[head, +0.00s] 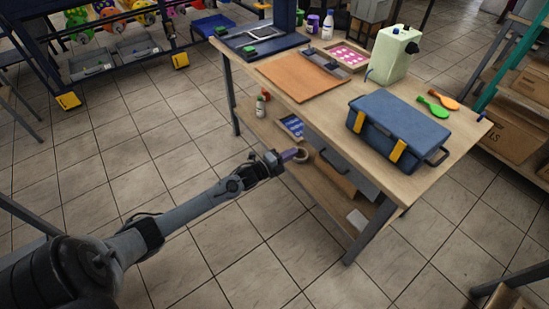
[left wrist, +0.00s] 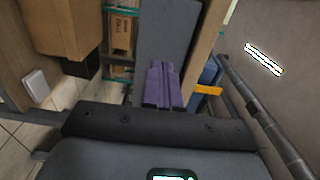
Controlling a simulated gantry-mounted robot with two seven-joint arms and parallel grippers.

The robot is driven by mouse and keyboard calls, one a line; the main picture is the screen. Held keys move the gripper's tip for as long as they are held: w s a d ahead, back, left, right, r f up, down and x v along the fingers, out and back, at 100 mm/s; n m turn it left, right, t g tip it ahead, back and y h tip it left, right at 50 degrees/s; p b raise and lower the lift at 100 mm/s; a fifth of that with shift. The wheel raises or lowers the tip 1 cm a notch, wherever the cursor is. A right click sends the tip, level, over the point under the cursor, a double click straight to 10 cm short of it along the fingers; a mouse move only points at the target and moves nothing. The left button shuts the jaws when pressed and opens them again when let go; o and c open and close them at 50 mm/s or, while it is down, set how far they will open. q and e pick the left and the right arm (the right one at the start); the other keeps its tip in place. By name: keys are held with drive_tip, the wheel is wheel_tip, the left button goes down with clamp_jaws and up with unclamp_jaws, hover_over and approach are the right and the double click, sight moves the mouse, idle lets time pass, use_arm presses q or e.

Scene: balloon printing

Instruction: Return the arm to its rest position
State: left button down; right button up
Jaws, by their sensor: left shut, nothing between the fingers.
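My left arm reaches in from the lower left of the head view. Its gripper (head: 292,154) is at the front edge of the wooden table (head: 325,118), in front of the lower shelf. In the left wrist view the purple fingers of the left gripper (left wrist: 162,86) are together with nothing between them. I cannot tell from the head view whether the gripper touches the table. My right gripper is not in view.
A shelf with boxes (head: 512,128) stands at right. The tiled floor (head: 150,150) left of the table is clear.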

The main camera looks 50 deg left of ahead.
use_arm(q)
drive_tip(key=s+d+f+p, duration=0.2)
drive_tip(key=s+p, duration=0.2)
drive_tip(key=s, duration=0.5)
drive_tip(key=s+d+r+n+g+p, duration=0.2)
drive_tip(key=s+d+r+n+p, duration=0.15)
drive_tip(key=d, duration=0.55)
drive_tip(key=s+d+r+n+g+p, duration=0.25)
drive_tip(key=s+d, duration=0.25)
drive_tip(key=d, duration=0.4)
drive_tip(key=s+d+r+n+g+y+p, duration=0.1)
drive_tip(key=s+d+r+n+g, duration=0.1)
drive_tip(key=s+r+n+g, duration=0.45)
drive_tip(key=s+d+r+n+g+p, duration=0.1)
drive_tip(key=s+d+r+n+g, duration=0.2)
drive_tip(key=s, duration=0.6)
wheel_tip(320, 180, up, 37)
drive_tip(key=n+p, duration=0.1)
drive_tip(key=p, duration=3.6)
drive_tip(key=shift+a+p, duration=0.35)
drive_tip(key=shift+p, duration=0.05)
